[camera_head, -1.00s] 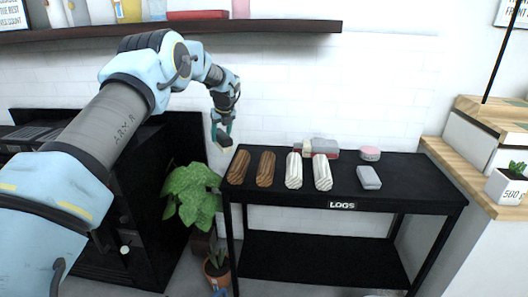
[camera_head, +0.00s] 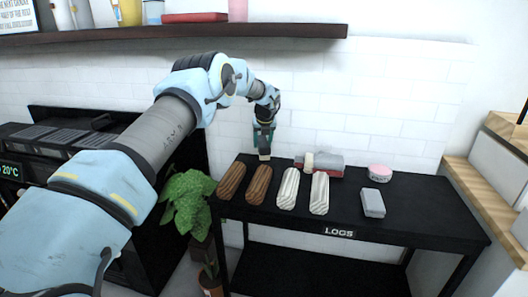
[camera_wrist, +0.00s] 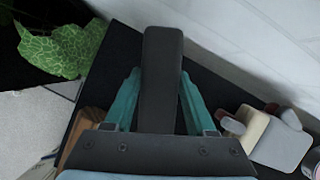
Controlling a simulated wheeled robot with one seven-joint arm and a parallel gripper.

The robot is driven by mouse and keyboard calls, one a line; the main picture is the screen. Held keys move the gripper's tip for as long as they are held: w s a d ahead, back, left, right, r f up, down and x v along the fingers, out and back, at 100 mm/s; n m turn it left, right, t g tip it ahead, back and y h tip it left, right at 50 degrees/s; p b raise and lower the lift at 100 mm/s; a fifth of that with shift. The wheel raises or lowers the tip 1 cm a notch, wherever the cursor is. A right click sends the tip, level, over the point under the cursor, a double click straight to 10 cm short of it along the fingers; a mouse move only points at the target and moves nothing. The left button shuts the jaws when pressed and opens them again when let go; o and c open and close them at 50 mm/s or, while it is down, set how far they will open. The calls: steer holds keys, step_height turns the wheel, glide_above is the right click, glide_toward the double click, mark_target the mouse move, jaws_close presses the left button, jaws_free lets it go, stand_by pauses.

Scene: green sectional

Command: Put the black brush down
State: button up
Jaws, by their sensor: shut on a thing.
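The black brush (camera_wrist: 161,75) shows in the wrist view as a long dark bar between my gripper's teal fingers. My gripper (camera_wrist: 157,105) is shut on it. In the head view my gripper (camera_head: 264,138) is over the back left part of the black table (camera_head: 430,215), behind the brown logs. A small pale end of the held brush (camera_head: 264,154) shows below the fingers, close to the table top. I cannot tell whether it touches the table. The rest of the brush is hidden there by the gripper.
Two brown logs (camera_head: 259,183) and two white logs (camera_head: 289,188) lie in front of the gripper. A red and grey item (camera_head: 327,165), a pink round item (camera_head: 380,172) and a grey block (camera_head: 373,203) are to the right. A plant (camera_head: 188,205) stands left of the table.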

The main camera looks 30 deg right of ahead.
steer(key=shift+f+p, duration=0.35)
steer(key=shift+f, duration=1.7)
steer(key=o, duration=1.3)
steer(key=shift+f, duration=0.1)
